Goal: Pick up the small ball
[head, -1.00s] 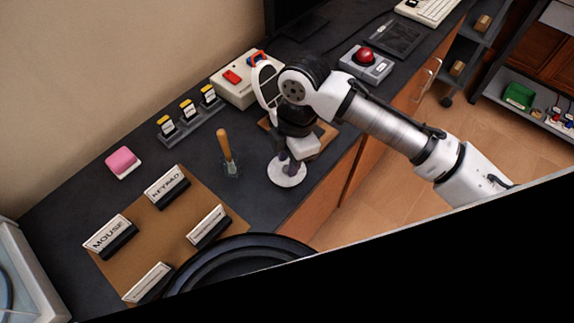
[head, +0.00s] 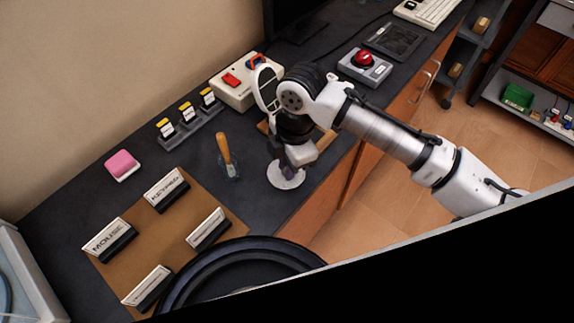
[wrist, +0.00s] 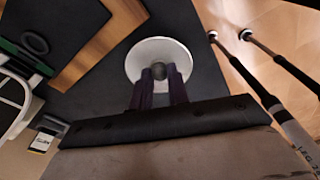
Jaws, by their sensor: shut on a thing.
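The small ball (wrist: 158,71) is dark grey and sits between the two fingertips of my gripper (wrist: 160,76) in the wrist view. My gripper is shut on it. A round white disc (wrist: 142,54) lies on the dark counter below the ball and fingers. In the head view the disc (head: 287,177) shows under my gripper (head: 284,172), and the ball is hidden there by the fingers. I cannot tell whether the ball still touches the disc.
A screwdriver-like tool with an orange handle (head: 223,147) stands left of the disc. A wooden frame (wrist: 100,45) lies close behind. A box with a red switch (head: 232,80), a red button box (head: 364,65) and a brown board with labelled signs (head: 150,222) share the counter (head: 75,190).

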